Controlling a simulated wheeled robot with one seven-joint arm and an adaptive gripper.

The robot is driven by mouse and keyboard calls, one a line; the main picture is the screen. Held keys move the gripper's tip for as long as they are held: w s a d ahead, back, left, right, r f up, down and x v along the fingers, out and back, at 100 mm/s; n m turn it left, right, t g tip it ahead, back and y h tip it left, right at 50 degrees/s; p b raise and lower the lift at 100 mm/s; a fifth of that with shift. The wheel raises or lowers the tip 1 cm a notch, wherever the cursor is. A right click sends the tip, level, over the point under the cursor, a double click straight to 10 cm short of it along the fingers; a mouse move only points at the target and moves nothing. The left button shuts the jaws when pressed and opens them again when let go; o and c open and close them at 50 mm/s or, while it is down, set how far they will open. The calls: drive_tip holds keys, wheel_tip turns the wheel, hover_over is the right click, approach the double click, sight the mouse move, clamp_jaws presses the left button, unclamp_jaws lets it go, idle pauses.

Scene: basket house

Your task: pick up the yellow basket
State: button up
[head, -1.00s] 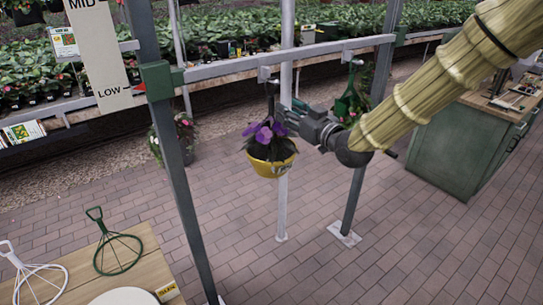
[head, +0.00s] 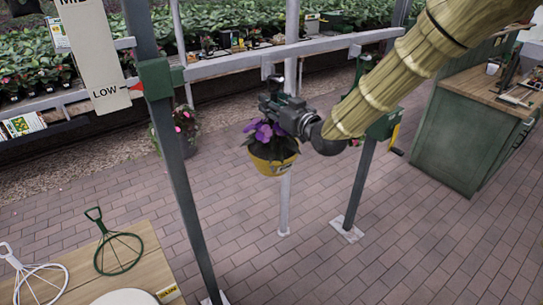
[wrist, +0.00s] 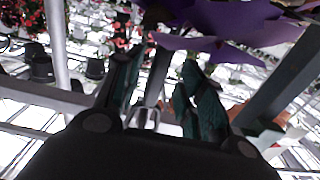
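The yellow basket (head: 272,166) hangs from the rail in the head view and holds a plant with purple flowers (head: 264,130). My gripper (head: 272,104) is just above the flowers, at the height of the basket's hanger, and hides much of that hanger. In the wrist view my gripper (wrist: 160,90) has its two dark green fingers apart. Large purple petals (wrist: 225,22) fill the top of that view.
A grey rail (head: 230,65) runs above the basket between posts. A wooden table (head: 150,270) with wire hangers is at lower left. A green cabinet (head: 460,140) stands right.

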drive_tip(key=shift+s+d+r, duration=0.1)
drive_tip(key=shift+s+d, duration=0.05)
drive_tip(key=shift+d, duration=0.1)
drive_tip(key=shift+c, duration=0.8)
drive_tip(key=shift+d, duration=0.15)
drive_tip(key=c, duration=0.3)
drive_tip(key=shift+w, duration=0.2)
clamp_jaws()
drive_tip(key=shift+r, duration=0.1)
